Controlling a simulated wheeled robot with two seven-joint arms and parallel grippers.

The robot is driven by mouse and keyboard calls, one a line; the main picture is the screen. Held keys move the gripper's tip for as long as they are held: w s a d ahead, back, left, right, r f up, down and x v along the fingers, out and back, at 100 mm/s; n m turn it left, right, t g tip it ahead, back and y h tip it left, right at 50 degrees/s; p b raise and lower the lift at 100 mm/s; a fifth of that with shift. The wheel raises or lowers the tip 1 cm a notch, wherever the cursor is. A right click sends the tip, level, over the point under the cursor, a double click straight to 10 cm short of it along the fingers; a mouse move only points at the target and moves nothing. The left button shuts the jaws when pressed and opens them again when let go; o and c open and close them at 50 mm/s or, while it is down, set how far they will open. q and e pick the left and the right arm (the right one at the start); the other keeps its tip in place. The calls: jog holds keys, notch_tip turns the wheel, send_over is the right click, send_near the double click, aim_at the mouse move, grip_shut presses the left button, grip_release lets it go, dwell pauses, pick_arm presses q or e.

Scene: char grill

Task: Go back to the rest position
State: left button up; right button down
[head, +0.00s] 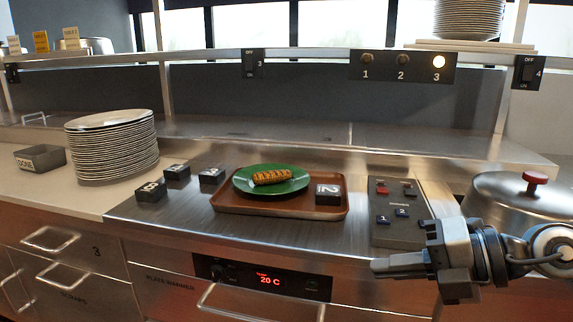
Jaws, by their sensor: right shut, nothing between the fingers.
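My right gripper (400,265) comes in from the right and points left, in front of the counter's front edge. Its fingers are shut with nothing between them, and it is apart from the things on the counter. My left gripper is not in view. A green plate (242,187) with a browned grilled piece of food (272,177) on it stands on a brown tray (262,209) on the steel counter. A black block marked 2 (328,194) sits on the tray's right side.
Several black blocks (151,190) stand left of the tray. A stack of plates (112,148) and a DONE bin (40,158) are at the left. A button panel (398,212) and a red-knobbed steel lid (515,200) are near my right arm. A warmer display (265,279) reads 20 C.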

jog(key=s+a+m+t+y, duration=0.1)
jog(key=s+a+m+y, duration=0.1)
jog(key=a+m+y, duration=0.25)
jog(key=s+d+f+m+t+h+p, duration=0.1)
jog(key=d+f+m+t+h, duration=0.1)
jog(key=f+m+t+h, duration=0.65)
jog(key=s+d+f+m+t+h+p, duration=0.1)
jog(key=d+f+m+t+h, duration=0.15)
jog(key=f+m, duration=0.7)
jog(key=s+f+m+g+h, duration=0.2)
jog(key=s+f+m+g, duration=0.4)
jog(key=s+f+m, duration=0.2)
jog(key=shift+s+a+f+m+g+p, duration=0.2)
jog(key=shift+s+a+m+g+p, duration=0.2)
jog(key=shift+s, duration=0.45)
